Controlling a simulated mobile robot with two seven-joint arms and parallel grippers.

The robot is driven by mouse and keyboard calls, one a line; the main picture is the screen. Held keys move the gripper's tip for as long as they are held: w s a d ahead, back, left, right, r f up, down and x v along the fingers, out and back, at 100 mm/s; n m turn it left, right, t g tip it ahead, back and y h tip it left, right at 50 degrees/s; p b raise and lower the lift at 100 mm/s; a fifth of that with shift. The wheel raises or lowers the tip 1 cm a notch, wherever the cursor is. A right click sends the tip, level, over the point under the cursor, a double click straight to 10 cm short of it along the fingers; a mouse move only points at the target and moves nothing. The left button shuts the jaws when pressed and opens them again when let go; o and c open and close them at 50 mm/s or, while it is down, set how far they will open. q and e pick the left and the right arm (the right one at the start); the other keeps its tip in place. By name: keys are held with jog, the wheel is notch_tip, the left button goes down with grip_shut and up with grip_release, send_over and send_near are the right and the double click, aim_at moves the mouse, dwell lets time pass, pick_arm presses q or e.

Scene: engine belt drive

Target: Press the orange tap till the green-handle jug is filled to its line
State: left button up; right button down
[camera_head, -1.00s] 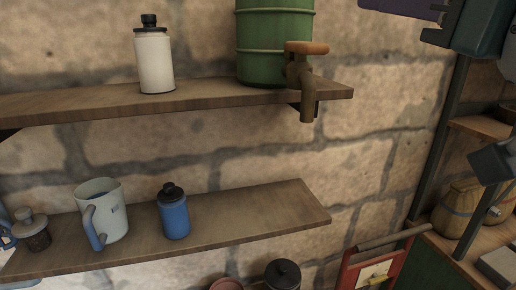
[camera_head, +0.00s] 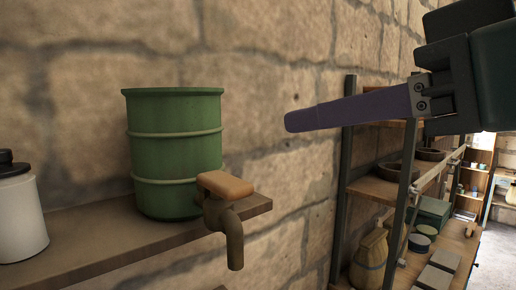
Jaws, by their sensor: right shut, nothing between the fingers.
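The orange tap (camera_head: 226,186) has a flat orange lever on top of a brown downturned spout. It is at the front of a green ribbed drum (camera_head: 176,150), near the right end of a wooden shelf (camera_head: 110,240). My right gripper (camera_head: 292,122) comes in from the right with its long purple fingers shut and empty. In the picture its tips are above and right of the tap lever, apart from it. My left gripper is out of view. No green-handle jug shows, and no stream from the spout is visible.
A white bottle with a black cap (camera_head: 20,215) stands at the shelf's left. A stone wall (camera_head: 270,60) is behind. A metal-framed rack (camera_head: 345,180) stands to the right, with a sack (camera_head: 370,258) and several boxes. The space below the spout looks clear.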

jog(key=shift+s, duration=0.1)
dwell(0.3)
jog(key=p, duration=0.3)
send_over(224, 184)
jog(key=s+d, duration=0.2)
jog(key=d, duration=0.1)
notch_tip(224, 184, down, 2)
jog(key=f, duration=0.2)
jog(key=f+p, duration=0.1)
jog(key=f, duration=0.1)
jog(key=shift+w+a+f+p, duration=0.15)
jog(key=shift+a+f+p, duration=0.05)
jog(key=shift+f+p, duration=0.1)
